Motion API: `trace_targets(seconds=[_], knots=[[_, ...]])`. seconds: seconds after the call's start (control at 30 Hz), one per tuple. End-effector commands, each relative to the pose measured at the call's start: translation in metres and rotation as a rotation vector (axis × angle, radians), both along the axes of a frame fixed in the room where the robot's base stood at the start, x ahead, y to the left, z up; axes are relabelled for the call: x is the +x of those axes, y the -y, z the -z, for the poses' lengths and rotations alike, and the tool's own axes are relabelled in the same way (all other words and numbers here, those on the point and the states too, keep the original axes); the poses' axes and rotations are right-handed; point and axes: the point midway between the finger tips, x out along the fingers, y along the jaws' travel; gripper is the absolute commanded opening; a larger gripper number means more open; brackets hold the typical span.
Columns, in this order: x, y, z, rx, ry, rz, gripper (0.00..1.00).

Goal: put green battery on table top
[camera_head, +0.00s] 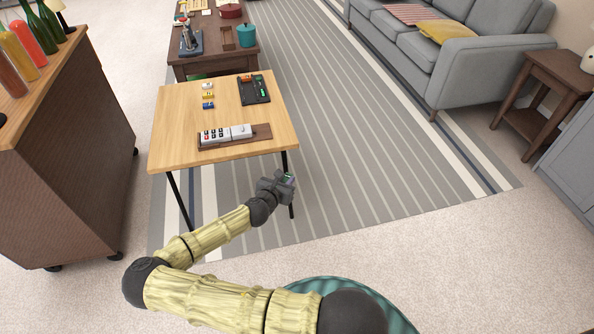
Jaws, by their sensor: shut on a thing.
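The light wooden table top (173,120) stands on thin black legs, ahead of me and left of centre. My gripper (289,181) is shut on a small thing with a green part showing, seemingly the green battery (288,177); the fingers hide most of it. The gripper is off the table, just in front of its near right corner, and its height against the top is hard to tell. A black charger tray (254,91) with green and orange pieces lies at the table's far right.
White, yellow (208,95) and blue (208,105) small items stand at the table's back middle. The table's left part and right front are bare. A brown cabinet (75,150) stands left, a sofa (440,60) right.

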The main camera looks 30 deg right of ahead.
Motion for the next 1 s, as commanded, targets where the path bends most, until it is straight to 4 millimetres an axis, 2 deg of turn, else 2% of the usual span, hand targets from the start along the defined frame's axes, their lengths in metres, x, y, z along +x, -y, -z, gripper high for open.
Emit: trace_targets(seconds=[0.1,0.33,0.47,0.7,0.83,1.0], knots=[[0.006,-0.020,0.015,0.002,0.000,-0.144,0.01],[0.014,-0.058,0.028,0.005,0.004,-0.415,0.01],[0.017,-0.082,0.027,0.006,0.005,-0.565,0.01],[0.019,-0.129,0.012,0.006,0.006,-0.828,0.01],[0.018,-0.140,0.007,0.003,0.001,-0.884,0.01],[0.018,-0.142,0.007,0.000,-0.001,-0.895,0.01]])
